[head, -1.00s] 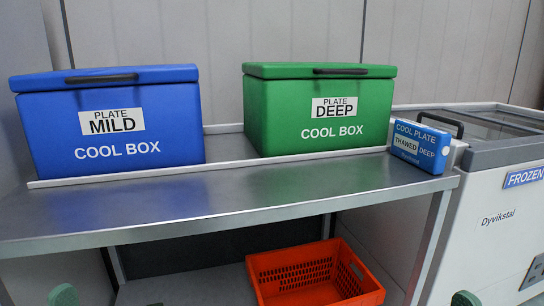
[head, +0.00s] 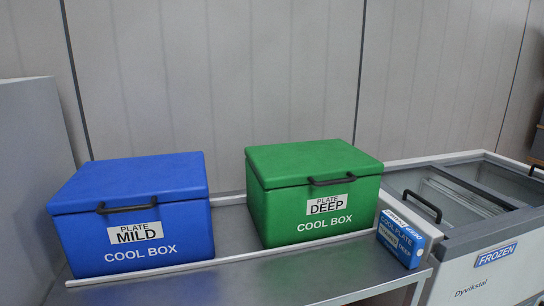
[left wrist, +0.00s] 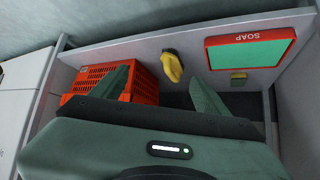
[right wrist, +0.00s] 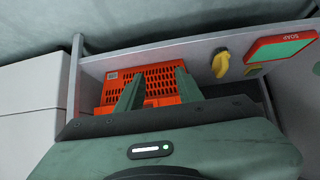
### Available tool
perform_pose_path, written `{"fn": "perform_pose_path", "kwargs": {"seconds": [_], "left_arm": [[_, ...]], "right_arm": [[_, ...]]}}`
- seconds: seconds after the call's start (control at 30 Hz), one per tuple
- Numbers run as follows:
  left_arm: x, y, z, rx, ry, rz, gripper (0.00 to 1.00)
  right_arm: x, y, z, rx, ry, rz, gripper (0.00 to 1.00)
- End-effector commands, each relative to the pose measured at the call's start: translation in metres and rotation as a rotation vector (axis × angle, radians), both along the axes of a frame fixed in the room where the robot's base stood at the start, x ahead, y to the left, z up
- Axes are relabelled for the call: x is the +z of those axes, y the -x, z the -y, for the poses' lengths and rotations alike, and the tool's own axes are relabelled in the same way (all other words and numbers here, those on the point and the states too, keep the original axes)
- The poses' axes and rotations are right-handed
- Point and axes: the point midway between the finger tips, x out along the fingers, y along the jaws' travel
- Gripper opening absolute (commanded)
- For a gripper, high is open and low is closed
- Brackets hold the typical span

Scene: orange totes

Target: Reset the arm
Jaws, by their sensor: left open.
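My left gripper (left wrist: 157,72) is open and empty, its two green fingers spread apart in the left wrist view. My right gripper (right wrist: 160,74) is also open and empty in the right wrist view, with its fingers apart. Both point toward the lower shelf, where an orange tote (left wrist: 88,72) stands; it also shows in the right wrist view (right wrist: 158,80), partly hidden behind the fingers. Neither gripper is seen holding anything. The head view shows neither arm.
A blue cool box (head: 135,225) and a green cool box (head: 312,190) stand closed on the steel table (head: 270,285). A cool plate pack (head: 400,238) leans at right, beside a chest freezer (head: 490,265). Yellow item (left wrist: 171,67) and SOAP box (left wrist: 255,52) are near the shelf.

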Motion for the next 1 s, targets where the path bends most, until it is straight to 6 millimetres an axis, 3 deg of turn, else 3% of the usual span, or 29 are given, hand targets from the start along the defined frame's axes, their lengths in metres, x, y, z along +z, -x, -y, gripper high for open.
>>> {"fn": "perform_pose_path", "kwargs": {"seconds": [0.03, 0.2, 0.3, 0.4, 1.0], "left_arm": [[0.0, 0.035, -0.011, 0.006, -0.028, -0.112, 0.75], [-0.03, 0.149, -0.043, 0.021, -0.108, -0.44, 0.75], [-0.034, 0.201, -0.056, 0.028, -0.139, -0.574, 0.75], [-0.035, 0.235, -0.065, 0.031, -0.159, -0.661, 0.75], [-0.035, 0.239, -0.066, 0.033, -0.161, -0.672, 0.75]], "right_arm": [[0.0, 0.035, 0.011, -0.006, 0.028, -0.112, 0.36], [-0.03, 0.15, 0.043, -0.021, 0.108, -0.44, 0.36], [-0.034, 0.201, 0.056, -0.028, 0.139, -0.574, 0.36], [-0.035, 0.235, 0.065, -0.032, 0.159, -0.661, 0.36], [-0.035, 0.24, 0.066, -0.033, 0.161, -0.672, 0.36]]}}
